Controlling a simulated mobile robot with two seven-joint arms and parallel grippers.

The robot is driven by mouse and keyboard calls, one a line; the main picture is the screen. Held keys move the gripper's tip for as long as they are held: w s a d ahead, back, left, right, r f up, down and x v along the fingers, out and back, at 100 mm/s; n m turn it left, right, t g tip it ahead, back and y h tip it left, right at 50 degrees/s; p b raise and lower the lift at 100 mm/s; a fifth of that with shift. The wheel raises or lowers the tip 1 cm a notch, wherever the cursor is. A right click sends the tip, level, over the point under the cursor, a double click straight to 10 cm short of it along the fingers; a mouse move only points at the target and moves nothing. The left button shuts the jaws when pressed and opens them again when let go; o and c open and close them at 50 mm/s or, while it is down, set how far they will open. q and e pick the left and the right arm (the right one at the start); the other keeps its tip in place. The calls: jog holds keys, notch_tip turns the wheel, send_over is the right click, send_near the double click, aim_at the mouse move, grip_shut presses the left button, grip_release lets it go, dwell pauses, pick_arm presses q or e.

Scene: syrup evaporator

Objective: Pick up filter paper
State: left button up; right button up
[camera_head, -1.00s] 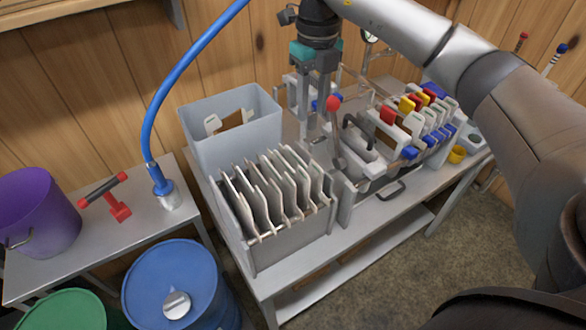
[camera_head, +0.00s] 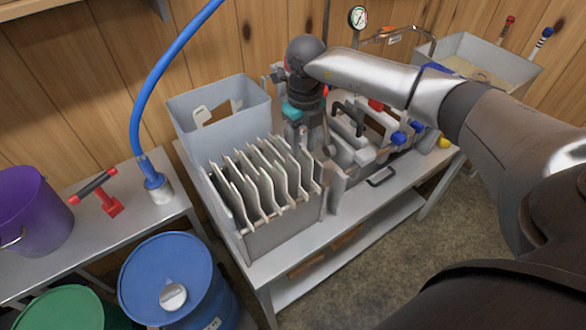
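Several cream filter papers (camera_head: 262,180) stand upright side by side in a grey open box (camera_head: 285,230) at the front of the table. My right gripper (camera_head: 297,138) points down just beyond the back right corner of this box, beside the filter press (camera_head: 365,145). Its wrist covers much of it from above, and I cannot make out the gap between its fingers. I cannot tell whether it touches a paper. My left gripper is not in view.
A taller grey bin (camera_head: 222,125) with a pale framed piece inside stands behind the papers. A blue hose (camera_head: 170,75) rises at the left above a side bench with a purple bucket (camera_head: 32,210). A blue drum (camera_head: 170,280) stands in front.

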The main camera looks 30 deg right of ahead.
jog(key=shift+f, duration=0.7)
grip_shut()
